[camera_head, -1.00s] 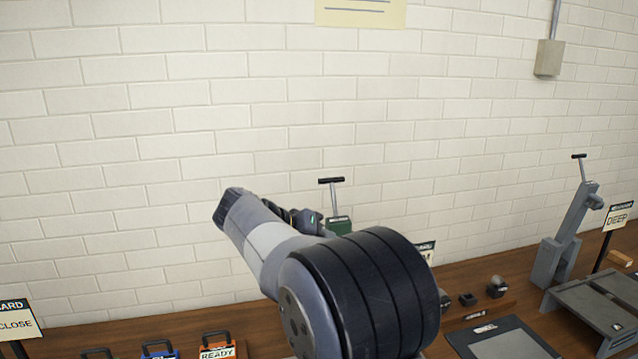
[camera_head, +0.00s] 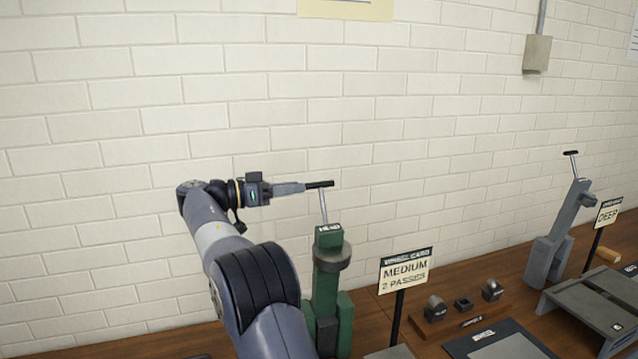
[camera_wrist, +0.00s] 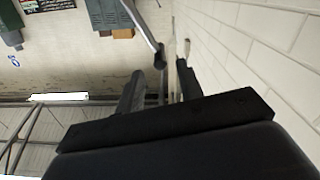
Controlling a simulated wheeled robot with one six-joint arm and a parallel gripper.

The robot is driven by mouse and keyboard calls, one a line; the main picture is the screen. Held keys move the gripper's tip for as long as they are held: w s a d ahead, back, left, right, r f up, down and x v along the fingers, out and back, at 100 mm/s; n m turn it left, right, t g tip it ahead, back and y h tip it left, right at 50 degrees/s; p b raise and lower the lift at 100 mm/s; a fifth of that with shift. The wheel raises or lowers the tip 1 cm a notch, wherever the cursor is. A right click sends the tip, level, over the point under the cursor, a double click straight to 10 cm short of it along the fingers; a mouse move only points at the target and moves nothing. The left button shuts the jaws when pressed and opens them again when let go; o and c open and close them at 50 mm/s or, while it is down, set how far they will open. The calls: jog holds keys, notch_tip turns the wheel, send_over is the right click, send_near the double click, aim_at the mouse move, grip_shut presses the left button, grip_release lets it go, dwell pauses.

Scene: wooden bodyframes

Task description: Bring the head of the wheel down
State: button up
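The green wheel machine (camera_head: 328,270) stands upright on the bench, with a block marked HEAD (camera_head: 329,236) at its top. A thin rod rises from the head to a black crossbar handle (camera_head: 320,184). My gripper (camera_head: 301,188) reaches in level from the left, its tips at the left end of the crossbar. In the wrist view, the fingers of my gripper (camera_wrist: 160,85) are apart, and the dark bar (camera_wrist: 160,58) lines up with the gap between them. I cannot tell whether they touch it. My arm hides part of the machine's left side.
A card reading MEDIUM, 2 PASSES (camera_head: 405,274) stands on a post right of the machine. Small wheels sit in a wooden rack (camera_head: 464,318). A grey machine (camera_head: 560,225) with a DEEP card (camera_head: 607,212) stands farther right. A brick wall is behind.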

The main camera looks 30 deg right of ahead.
aim_at(320, 184)
jog(key=p+x, duration=0.1)
jog(key=x, duration=0.6)
jog(key=shift+d+p, duration=0.2)
jog(key=shift+p, duration=0.1)
jog(key=shift+c, duration=0.3)
grip_shut()
